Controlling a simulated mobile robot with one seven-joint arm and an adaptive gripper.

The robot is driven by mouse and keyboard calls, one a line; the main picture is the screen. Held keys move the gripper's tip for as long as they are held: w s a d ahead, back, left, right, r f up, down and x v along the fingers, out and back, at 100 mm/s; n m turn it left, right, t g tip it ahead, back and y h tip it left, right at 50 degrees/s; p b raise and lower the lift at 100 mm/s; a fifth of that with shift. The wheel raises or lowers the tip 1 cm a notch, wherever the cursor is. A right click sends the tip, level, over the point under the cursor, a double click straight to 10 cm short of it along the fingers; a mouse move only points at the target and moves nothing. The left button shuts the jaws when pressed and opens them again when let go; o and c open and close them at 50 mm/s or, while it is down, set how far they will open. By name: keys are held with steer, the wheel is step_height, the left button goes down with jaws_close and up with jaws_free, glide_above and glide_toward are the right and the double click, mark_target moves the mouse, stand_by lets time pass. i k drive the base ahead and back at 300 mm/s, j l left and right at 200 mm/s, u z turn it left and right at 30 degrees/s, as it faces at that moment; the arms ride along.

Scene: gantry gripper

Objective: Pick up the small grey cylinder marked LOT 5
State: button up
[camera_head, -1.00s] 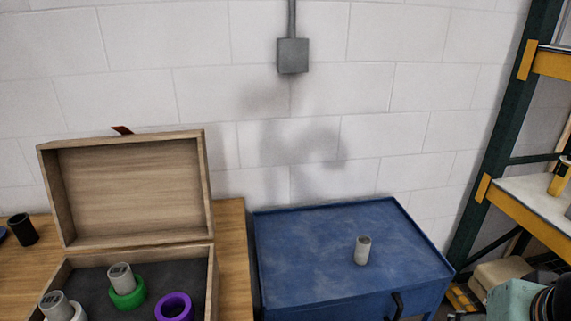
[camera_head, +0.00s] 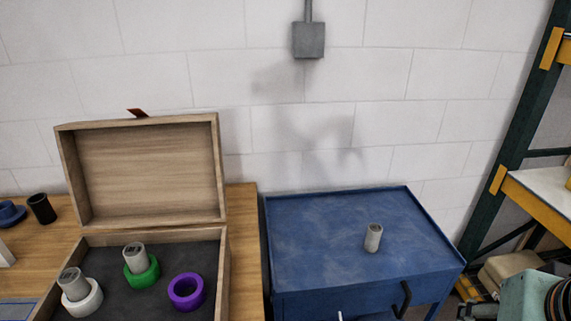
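A small grey cylinder (camera_head: 373,238) stands upright on the blue cabinet top (camera_head: 310,235); no marking on it is readable from here. Two similar grey cylinders are in the open wooden box: one (camera_head: 135,256) stands in a green ring (camera_head: 143,277), and one (camera_head: 72,284) stands tilted-looking in a white ring (camera_head: 84,303). Dark marks show on their tops but are too small to read. My gripper cannot be made out in this view.
The wooden box (camera_head: 224,285) has its lid (camera_head: 147,170) raised and also holds an empty purple ring (camera_head: 187,292). A black cup (camera_head: 42,209) stands left of it on the wooden table. Most of the blue cabinet top is clear. A rack (camera_head: 520,150) stands at right.

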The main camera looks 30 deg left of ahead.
mark_target(73, 282)
steer(key=u, duration=0.45)
steer(key=l+u, duration=0.1)
steer(key=u, duration=1.2)
steer(key=l+u, duration=0.1)
steer(key=u, duration=0.35)
steer(key=k+u, duration=0.1)
steer(key=u, duration=0.3)
